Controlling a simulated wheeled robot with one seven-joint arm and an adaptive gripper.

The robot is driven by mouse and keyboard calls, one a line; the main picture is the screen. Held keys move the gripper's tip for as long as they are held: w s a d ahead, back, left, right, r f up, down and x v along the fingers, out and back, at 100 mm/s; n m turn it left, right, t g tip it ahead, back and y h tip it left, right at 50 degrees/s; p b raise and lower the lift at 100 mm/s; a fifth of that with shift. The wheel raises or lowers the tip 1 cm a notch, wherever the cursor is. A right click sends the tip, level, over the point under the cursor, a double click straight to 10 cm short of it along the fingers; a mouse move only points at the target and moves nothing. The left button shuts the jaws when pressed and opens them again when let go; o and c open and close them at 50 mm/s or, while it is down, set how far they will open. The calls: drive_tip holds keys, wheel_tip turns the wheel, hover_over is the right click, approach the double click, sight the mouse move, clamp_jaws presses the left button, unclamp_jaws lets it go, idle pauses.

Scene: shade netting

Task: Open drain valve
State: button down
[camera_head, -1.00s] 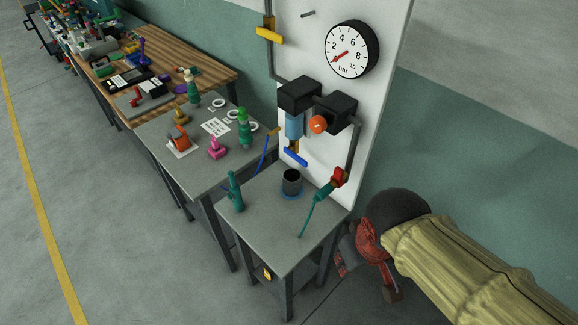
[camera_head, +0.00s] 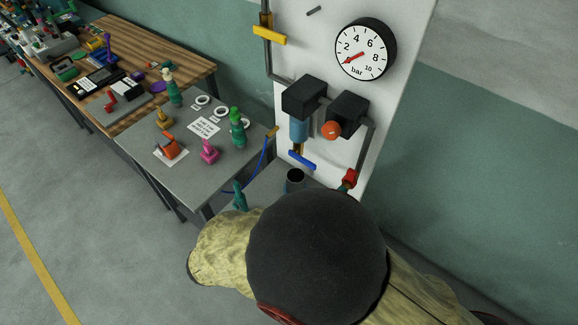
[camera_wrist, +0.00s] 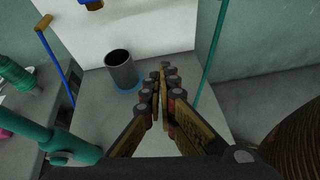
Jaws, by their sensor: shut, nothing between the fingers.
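The drain valve has a blue lever (camera_head: 301,160) on a brass body below the blue filter bowl (camera_head: 299,130), on the white panel. The lever slants down to the right in the head view. In the wrist view only a small brass and dark piece (camera_wrist: 92,5), perhaps the valve's lower end, shows at the top edge. My gripper (camera_wrist: 166,72) is shut and empty, in front of and to the right of the dark cup (camera_wrist: 122,68) that stands on a blue ring. In the head view my arm hides my gripper.
A yellow lever (camera_head: 270,36), an orange-red knob (camera_head: 331,130), a red valve piece (camera_head: 349,179) and a gauge (camera_head: 365,50) are on the panel.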

sight(302, 160)
drive_tip(key=w+a+r+n+t, duration=0.1)
drive_tip(key=w+a+r+n, duration=0.1)
drive_tip(key=w+r, duration=0.1)
drive_tip(key=shift+r+t, duration=0.15)
drive_tip(key=shift+t, duration=0.25)
drive_tip(key=shift+d, duration=0.1)
drive_tip(key=b+x, duration=0.3)
drive_tip(key=x, duration=0.7)
wheel_tip(302, 160, up, 4)
